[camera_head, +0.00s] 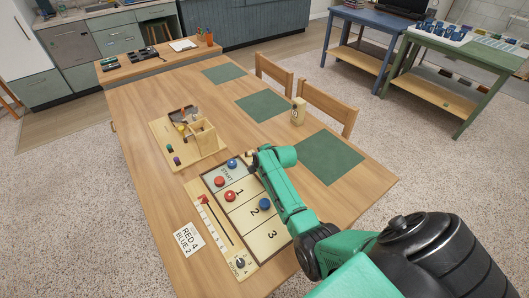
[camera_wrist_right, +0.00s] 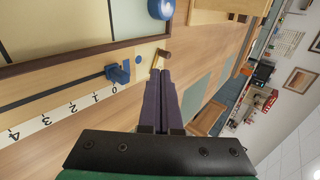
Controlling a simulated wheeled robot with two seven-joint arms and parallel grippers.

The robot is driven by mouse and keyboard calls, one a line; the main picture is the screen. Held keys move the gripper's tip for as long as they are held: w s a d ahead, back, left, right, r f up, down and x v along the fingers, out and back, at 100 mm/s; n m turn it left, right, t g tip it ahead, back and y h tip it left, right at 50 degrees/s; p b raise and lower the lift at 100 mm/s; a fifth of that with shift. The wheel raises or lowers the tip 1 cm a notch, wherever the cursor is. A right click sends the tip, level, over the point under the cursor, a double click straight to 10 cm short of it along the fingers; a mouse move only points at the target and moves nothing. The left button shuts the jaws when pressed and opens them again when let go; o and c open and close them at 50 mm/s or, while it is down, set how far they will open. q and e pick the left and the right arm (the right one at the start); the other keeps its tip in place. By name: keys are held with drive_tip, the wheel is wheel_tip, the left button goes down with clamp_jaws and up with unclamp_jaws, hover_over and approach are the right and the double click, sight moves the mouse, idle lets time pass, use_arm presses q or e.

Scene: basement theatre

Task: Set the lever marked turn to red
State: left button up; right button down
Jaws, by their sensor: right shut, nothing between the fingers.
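A game board (camera_head: 219,180) with lanes marked START, 1, 2 and 3 lies on the wooden table. At its far right corner is a small wooden lever (camera_head: 248,154), which also shows in the right wrist view (camera_wrist_right: 165,54) beside a blue dot (camera_wrist_right: 139,59). No "turn" label or red mark is readable there; the fingers may hide part of it. My right gripper (camera_head: 256,161) is at that corner. In the wrist view its dark purple fingers (camera_wrist_right: 160,73) are together and empty, with tips right at the lever. I cannot tell whether they touch it. My left gripper is not in view.
Red pucks (camera_head: 230,196) and blue pucks (camera_head: 264,204) sit on the lanes. A red slider (camera_head: 204,199) and a blue slider (camera_wrist_right: 118,73) at 0 flank them. A knob (camera_head: 240,263), a score card (camera_head: 188,238) and a wooden organiser (camera_head: 188,138) are nearby.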

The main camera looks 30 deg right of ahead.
drive_tip(key=v, duration=0.9)
